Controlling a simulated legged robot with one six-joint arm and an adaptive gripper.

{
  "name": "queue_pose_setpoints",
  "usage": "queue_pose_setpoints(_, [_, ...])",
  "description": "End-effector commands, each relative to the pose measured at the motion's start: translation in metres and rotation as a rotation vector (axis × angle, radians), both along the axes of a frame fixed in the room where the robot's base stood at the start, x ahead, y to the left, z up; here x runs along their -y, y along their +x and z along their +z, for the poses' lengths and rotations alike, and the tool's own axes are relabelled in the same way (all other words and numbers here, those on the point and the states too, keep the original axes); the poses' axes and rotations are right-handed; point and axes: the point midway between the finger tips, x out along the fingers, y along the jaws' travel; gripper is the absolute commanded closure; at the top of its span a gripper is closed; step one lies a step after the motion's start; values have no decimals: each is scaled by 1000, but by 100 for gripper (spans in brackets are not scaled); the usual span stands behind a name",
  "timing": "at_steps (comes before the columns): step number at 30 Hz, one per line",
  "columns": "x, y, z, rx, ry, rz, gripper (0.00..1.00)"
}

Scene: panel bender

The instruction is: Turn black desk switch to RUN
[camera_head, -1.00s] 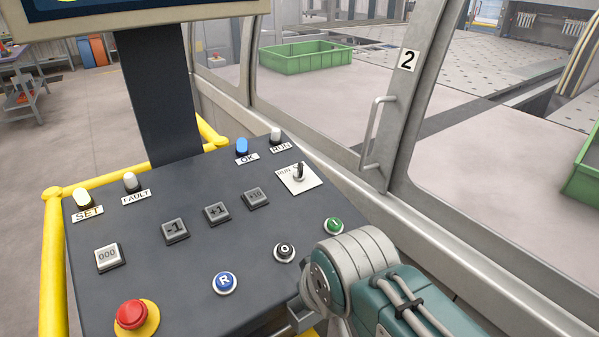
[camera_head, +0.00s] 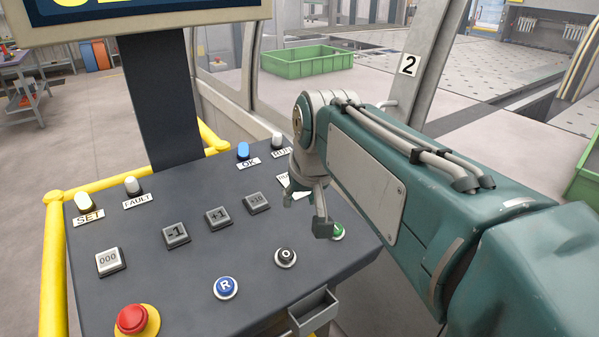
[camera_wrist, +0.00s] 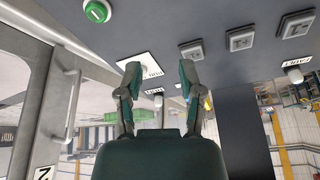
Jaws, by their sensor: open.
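The desk switch's white plate (camera_head: 283,181) shows only in part on the dark sloped desk (camera_head: 190,270) in the head view. My gripper and wrist hide the rest of it, and the black lever cannot be made out. In the wrist view the plate (camera_wrist: 148,63) appears upside down, partly behind the left finger. My gripper (camera_head: 305,214) points down over the desk beside the plate, with its fingers apart. The wrist view shows my gripper (camera_wrist: 160,70) with an empty gap between the fingers. Whether a finger touches the switch cannot be told.
A green button (camera_head: 338,232), black O button (camera_head: 286,257), blue R button (camera_head: 226,287) and grey +10 key (camera_head: 257,203) lie near my gripper. A red emergency stop (camera_head: 132,319) is at the front left. A windowed wall with a door handle stands beyond the desk.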

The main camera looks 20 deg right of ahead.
Motion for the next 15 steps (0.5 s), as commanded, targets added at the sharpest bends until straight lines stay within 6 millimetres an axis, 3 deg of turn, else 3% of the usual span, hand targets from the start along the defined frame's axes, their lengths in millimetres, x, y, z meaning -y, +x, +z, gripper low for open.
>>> queue_pose_setpoints(9, [45,84,22,-24,40,-98,51])
queue_pose_setpoints(15, [69,118,26,-34,59,-138,51])
